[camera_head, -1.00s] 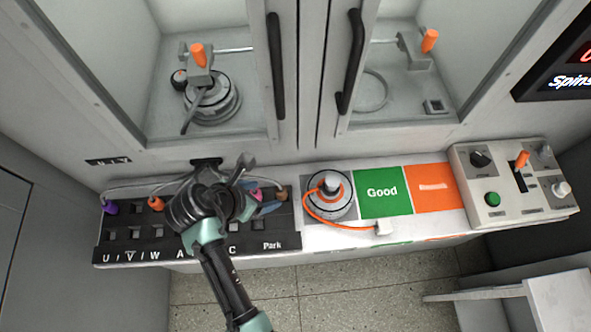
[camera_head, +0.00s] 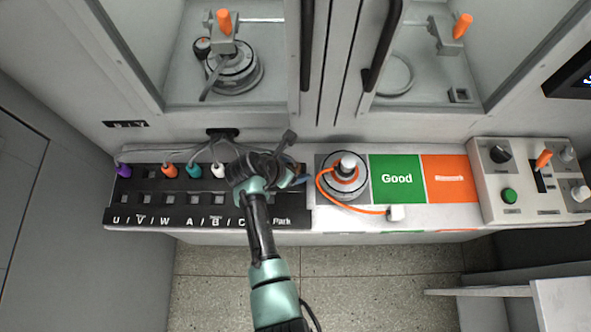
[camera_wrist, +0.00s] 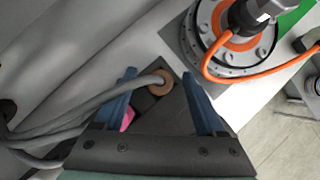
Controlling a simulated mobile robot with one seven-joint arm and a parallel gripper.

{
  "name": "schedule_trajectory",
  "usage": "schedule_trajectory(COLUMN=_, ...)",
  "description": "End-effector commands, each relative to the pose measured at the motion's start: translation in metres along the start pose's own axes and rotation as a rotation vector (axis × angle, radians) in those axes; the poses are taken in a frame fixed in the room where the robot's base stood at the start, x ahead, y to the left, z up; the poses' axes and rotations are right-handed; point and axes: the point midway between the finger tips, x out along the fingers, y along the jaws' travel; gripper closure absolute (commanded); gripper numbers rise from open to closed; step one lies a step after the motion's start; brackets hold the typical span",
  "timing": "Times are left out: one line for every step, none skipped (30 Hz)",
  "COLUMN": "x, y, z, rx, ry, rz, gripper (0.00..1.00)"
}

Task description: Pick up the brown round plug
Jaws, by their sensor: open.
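The brown round plug (camera_wrist: 166,76) shows in the wrist view as a small round top on a grey cable, near the edge of the dark socket strip. My gripper (camera_wrist: 159,74) is open there, with one blue finger on each side of the plug in the picture. I cannot tell how far above it the fingertips are. A bit of a pink plug (camera_wrist: 127,119) shows beside the left finger. In the head view my gripper (camera_head: 298,182) is over the right end of the strip, and my arm hides the brown plug.
The black socket strip (camera_head: 150,213) carries purple (camera_head: 124,171), orange (camera_head: 169,170), teal (camera_head: 194,171) and white (camera_head: 218,170) plugs on grey cables. A hub motor (camera_head: 345,181) with an orange cable stands just right of the strip. A green Good pad (camera_head: 396,192) lies beyond it.

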Motion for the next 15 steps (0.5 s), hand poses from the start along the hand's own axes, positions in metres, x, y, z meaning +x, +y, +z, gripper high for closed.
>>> schedule_trajectory(x=0.0042, y=0.0004, z=0.0004, rx=0.001, ry=-0.001, rz=0.001, gripper=0.27)
schedule_trajectory(x=0.0056, y=0.0003, z=0.0004, rx=0.001, ry=-0.001, rz=0.001, gripper=0.27)
schedule_trajectory(x=0.0069, y=0.0001, z=0.0002, rx=0.001, ry=0.000, rz=0.000, gripper=0.27)
schedule_trajectory(x=0.0073, y=0.0000, z=0.0002, rx=0.001, ry=0.000, rz=0.000, gripper=0.27)
schedule_trajectory(x=0.0075, y=0.0000, z=0.0002, rx=0.001, ry=0.000, rz=0.000, gripper=0.27)
schedule_trajectory(x=0.0075, y=0.0000, z=0.0002, rx=0.001, ry=0.000, rz=0.001, gripper=0.27)
schedule_trajectory(x=0.0073, y=0.0000, z=0.0003, rx=0.001, ry=0.000, rz=0.001, gripper=0.27)
schedule_trajectory(x=0.0073, y=0.0000, z=0.0002, rx=0.001, ry=0.000, rz=0.001, gripper=0.27)
schedule_trajectory(x=0.0072, y=0.0001, z=0.0003, rx=0.001, ry=0.000, rz=0.001, gripper=0.27)
schedule_trajectory(x=0.0071, y=0.0001, z=0.0003, rx=0.001, ry=0.000, rz=0.001, gripper=0.27)
schedule_trajectory(x=0.0071, y=0.0001, z=0.0003, rx=0.001, ry=0.000, rz=0.001, gripper=0.31)
schedule_trajectory(x=0.0070, y=0.0001, z=0.0002, rx=0.001, ry=0.000, rz=0.001, gripper=0.38)
schedule_trajectory(x=0.0070, y=0.0001, z=0.0002, rx=0.001, ry=0.000, rz=0.001, gripper=0.43)
schedule_trajectory(x=0.0070, y=0.0001, z=0.0002, rx=0.001, ry=0.000, rz=0.001, gripper=0.49)
schedule_trajectory(x=0.0070, y=0.0001, z=0.0002, rx=0.001, ry=0.000, rz=0.001, gripper=0.56)
